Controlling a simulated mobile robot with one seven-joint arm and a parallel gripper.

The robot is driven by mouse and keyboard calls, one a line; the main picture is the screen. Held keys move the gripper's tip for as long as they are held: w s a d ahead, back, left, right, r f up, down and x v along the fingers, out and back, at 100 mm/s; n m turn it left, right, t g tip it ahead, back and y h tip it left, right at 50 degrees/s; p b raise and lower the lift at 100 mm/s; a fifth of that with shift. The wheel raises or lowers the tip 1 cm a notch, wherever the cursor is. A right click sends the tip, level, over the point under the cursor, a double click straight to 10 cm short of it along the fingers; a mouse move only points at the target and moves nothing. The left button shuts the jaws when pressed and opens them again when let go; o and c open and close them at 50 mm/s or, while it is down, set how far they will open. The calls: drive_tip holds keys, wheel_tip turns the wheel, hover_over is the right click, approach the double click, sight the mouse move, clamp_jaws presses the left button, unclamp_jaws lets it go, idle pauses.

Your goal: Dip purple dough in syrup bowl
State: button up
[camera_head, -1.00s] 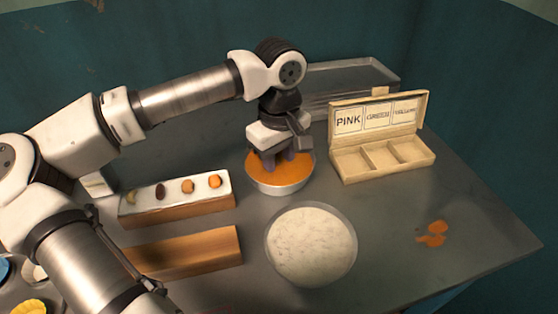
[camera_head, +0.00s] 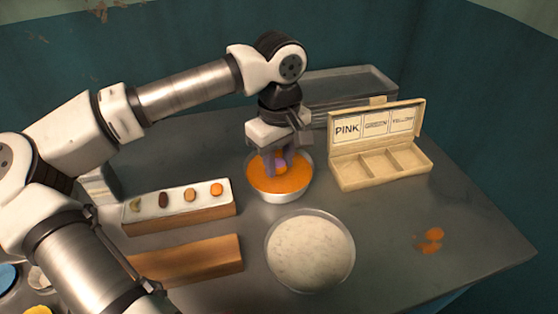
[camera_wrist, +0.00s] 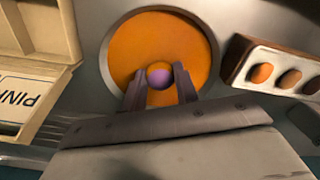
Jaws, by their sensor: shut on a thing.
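The syrup bowl (camera_head: 283,192) is a round metal bowl of orange syrup near the middle of the table. My gripper (camera_head: 272,163) is over it, pointing down, with its fingers above or at the syrup. It is shut on the purple dough (camera_wrist: 159,76), a small ball that shows between the fingertips in the wrist view. The dough has an orange part on its far side in that view. The syrup bowl (camera_wrist: 130,45) lies behind the ball there. In the head view the fingers partly hide the dough (camera_head: 281,168), and its exact height above the syrup is hard to tell.
A bowl of white powder (camera_head: 310,250) stands in front. An open box labelled PINK with empty compartments (camera_head: 380,165) is at the right. A white-topped tray (camera_head: 150,208) with several small pieces and a wooden block (camera_head: 190,258) are at the left. Orange spill (camera_head: 429,240) marks the table.

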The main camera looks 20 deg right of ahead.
drive_tip(key=shift+r+p, duration=1.2)
drive_tip(key=shift+r, duration=1.05)
drive_tip(key=shift+r+p, duration=1.25)
drive_tip(key=shift+r, duration=0.8)
drive_tip(key=shift+f, duration=0.1)
